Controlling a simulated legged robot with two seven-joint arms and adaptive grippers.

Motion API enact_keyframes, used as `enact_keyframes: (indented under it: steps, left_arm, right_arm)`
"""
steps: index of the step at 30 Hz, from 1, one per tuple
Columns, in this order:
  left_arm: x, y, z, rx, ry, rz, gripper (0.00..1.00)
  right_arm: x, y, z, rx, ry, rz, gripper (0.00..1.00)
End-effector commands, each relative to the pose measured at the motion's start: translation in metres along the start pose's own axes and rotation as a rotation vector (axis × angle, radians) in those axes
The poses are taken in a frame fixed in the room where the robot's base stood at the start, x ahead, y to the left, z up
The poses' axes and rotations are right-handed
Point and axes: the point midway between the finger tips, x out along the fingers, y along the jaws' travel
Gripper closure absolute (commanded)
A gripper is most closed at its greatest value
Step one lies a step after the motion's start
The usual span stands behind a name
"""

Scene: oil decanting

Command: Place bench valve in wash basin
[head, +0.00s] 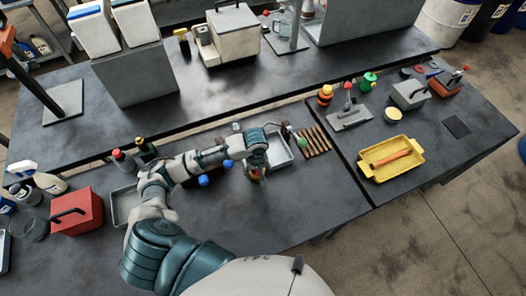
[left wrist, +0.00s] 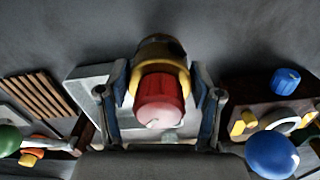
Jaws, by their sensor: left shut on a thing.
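My left gripper (head: 257,172) is shut on a dark piece with a yellow collar and a red top, which I take to be the bench valve. It shows clearly between both fingers in the left wrist view (left wrist: 160,98). In the head view the gripper mostly hides it. A shallow grey tray (head: 284,154), perhaps the wash basin, lies right beside the gripper and shows behind the held piece in the left wrist view (left wrist: 86,72). I cannot tell whether the piece touches anything below. My right gripper is not in view.
A slatted wooden rack (head: 314,141) and a green ball (head: 302,143) are right of the grey tray. A brown block with knobs (left wrist: 268,115) is close by the gripper. A yellow tray (head: 414,147) stands farther right. A red box (head: 77,212) stands left. The front middle bench is clear.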

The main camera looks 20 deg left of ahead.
Motion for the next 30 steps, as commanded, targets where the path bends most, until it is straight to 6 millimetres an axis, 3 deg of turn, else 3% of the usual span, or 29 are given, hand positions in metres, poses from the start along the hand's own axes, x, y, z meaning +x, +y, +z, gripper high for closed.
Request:
enact_keyframes:
  steps: [6,12,18,27,30]
  left_arm:
    - [0.004,0.026,-0.06,-0.003,0.002,0.002,0.92]
    - [0.009,0.043,-0.103,0.0,0.0,0.004,0.92]
    - [0.012,0.049,-0.119,0.004,0.0,0.004,0.92]
    - [0.045,0.049,-0.119,0.004,0.001,0.003,0.92]
    - [0.047,0.049,-0.118,0.005,0.002,0.003,0.92]
  right_arm:
    - [-0.001,0.001,-0.009,0.0,0.013,0.001,0.07]
    - [-0.002,0.005,-0.013,-0.001,0.02,0.005,0.07]
    - [-0.002,0.007,-0.012,-0.002,0.019,0.008,0.07]
    - [-0.005,0.007,-0.011,-0.002,0.016,0.008,0.07]
    - [-0.005,0.007,-0.01,-0.002,0.015,0.008,0.07]
